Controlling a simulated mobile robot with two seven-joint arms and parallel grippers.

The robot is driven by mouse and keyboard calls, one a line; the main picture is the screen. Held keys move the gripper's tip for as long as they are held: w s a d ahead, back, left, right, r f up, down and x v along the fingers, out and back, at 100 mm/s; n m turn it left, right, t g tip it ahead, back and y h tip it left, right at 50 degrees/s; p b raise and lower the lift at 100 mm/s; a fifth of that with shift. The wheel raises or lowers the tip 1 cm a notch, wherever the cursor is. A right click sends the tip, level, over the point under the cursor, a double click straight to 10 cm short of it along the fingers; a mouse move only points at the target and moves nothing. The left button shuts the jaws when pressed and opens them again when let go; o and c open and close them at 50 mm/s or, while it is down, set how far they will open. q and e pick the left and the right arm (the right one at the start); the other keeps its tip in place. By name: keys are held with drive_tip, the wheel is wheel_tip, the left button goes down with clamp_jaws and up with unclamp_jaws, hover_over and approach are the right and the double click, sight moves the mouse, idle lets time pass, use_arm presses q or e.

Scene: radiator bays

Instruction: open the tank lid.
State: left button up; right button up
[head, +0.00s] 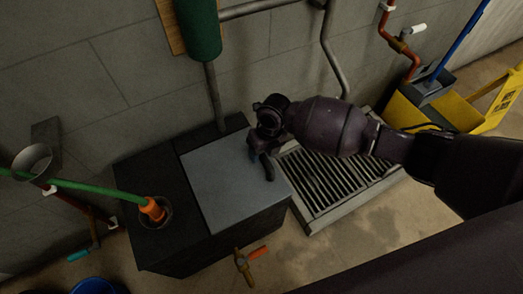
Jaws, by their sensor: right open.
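The dark tank (148,180) stands against the wall, left of the picture's middle. Its grey lid (222,190) lies flat over the right part of the top. My right gripper (261,166) is over the lid's right side, its fingers apart with nothing seen between them. I cannot tell whether the fingers touch the lid. The gripper and wrist hide part of the lid's far right edge. My left gripper is out of view.
A green hose (95,187) enters the tank top by an orange fitting (153,210). A brass tap (243,265) with an orange handle is at the tank's front. A floor grate (318,182) lies right of the tank. A yellow bucket (450,112) stands at the far right.

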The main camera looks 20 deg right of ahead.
drive_tip(key=shift+f, duration=0.15)
clamp_jaws()
idle(0.4)
